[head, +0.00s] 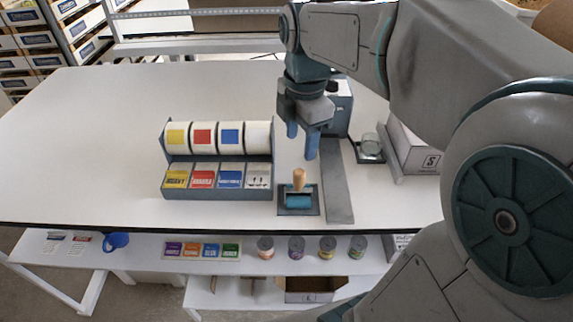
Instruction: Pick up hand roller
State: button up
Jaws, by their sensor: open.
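The hand roller (299,199) has a teal roller and an upright tan wooden handle. It rests on a small dark grey tray (284,210) near the front edge of the white table. My gripper (302,145) has two blue fingers pointing down, apart and with nothing between them. It hangs above and slightly behind the roller and does not touch it. The height gap between fingertips and handle is hard to judge from this one view.
A grey rack (218,193) with label rolls and coloured cards stands left of the roller. A long grey bar (338,195) lies close on its right. The table's left side (80,140) is clear.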

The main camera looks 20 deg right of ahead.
aim_at(299, 181)
jog(key=f+n, duration=0.1)
jog(key=f, duration=0.1)
jog(key=w+f+n, duration=0.1)
jog(key=f, duration=0.2)
jog(key=f+n, duration=0.1)
jog(key=f, duration=0.2)
jog(key=shift+w+f+g, duration=0.2)
jog(key=shift+w+g, duration=0.05)
jog(key=shift+g, duration=0.05)
jog(key=shift+s+d+f, duration=0.1)
jog(key=shift+f, duration=1.3)
jog(key=shift+s+d+f, duration=0.1)
jog(key=shift+f, duration=1.25)
jog(key=shift+c, duration=0.2)
grip_shut()
